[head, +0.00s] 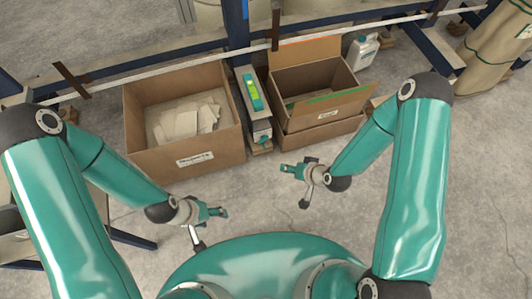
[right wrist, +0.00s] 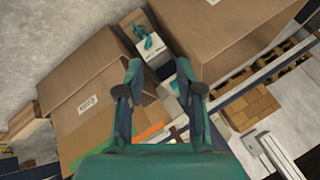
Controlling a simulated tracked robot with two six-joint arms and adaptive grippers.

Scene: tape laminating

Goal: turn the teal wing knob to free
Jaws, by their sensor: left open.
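The teal wing knob (right wrist: 150,43) shows in the right wrist view on the end of a narrow pale unit (right wrist: 157,64). It lies beyond the gap between my right fingertips, apart from them. In the head view the knob (head: 264,140) is a small teal spot at the near end of that unit (head: 259,118), between two cardboard boxes; its exact angle is too small to tell. My right gripper (head: 289,170) is open and empty, below and right of the knob; its spread fingers (right wrist: 159,82) show in the right wrist view. My left gripper (head: 218,212) is open and empty, further left and nearer my body.
A large open cardboard box (head: 140,112) with pale sheets stands left of the unit. Another open box (head: 340,82) stands right. A white jug (head: 362,50) is behind it. A long pale strip (head: 180,61) runs across the back. The near floor is clear.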

